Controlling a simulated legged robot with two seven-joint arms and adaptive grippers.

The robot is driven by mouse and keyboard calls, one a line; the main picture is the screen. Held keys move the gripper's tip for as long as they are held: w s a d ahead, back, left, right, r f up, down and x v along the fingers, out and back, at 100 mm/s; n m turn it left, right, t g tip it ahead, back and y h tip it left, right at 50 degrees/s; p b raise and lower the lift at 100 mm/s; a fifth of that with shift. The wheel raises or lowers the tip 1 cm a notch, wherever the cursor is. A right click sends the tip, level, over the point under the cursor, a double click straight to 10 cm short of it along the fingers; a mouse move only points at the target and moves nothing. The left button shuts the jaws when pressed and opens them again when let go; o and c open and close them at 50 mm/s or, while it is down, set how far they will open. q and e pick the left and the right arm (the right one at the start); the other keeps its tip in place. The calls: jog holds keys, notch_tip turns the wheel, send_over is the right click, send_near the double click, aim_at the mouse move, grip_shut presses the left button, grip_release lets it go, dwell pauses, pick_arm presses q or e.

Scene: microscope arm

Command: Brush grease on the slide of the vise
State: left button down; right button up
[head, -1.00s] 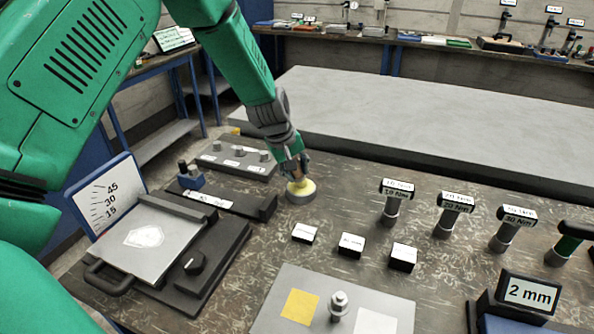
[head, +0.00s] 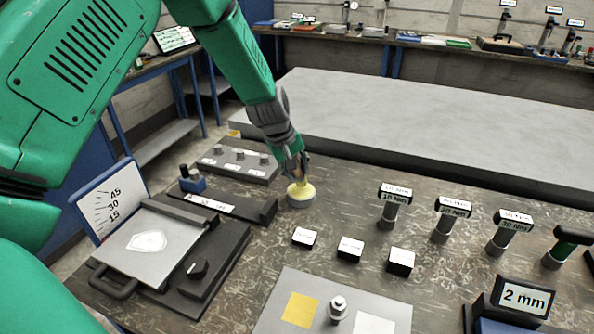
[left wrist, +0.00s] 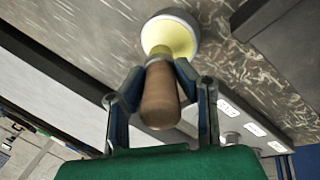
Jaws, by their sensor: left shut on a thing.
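My left gripper (head: 294,168) is shut on a brush with a brown wooden handle, which shows in the left wrist view (left wrist: 160,98). The brush's lower end is at a round pot of yellow grease (head: 301,193); the bristles cannot be made out. The pot also shows in the left wrist view (left wrist: 170,36), just beyond the handle. I cannot identify the vise or its slide with certainty; a long dark block with a white label (head: 228,206) lies left of the pot. My right gripper is not in view.
A hinged plate with an angle scale (head: 113,205) stands at left. Labelled torque tools (head: 390,212) stand at right, and small white-topped blocks (head: 350,247) sit in the middle. A grey mat (head: 268,318) lies in front. Bare table lies right of the pot.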

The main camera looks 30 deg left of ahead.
pick_arm(q)
jog(key=shift+r+p, duration=2.3)
jog(key=shift+r, duration=0.4)
jog(key=shift+f, duration=0.1)
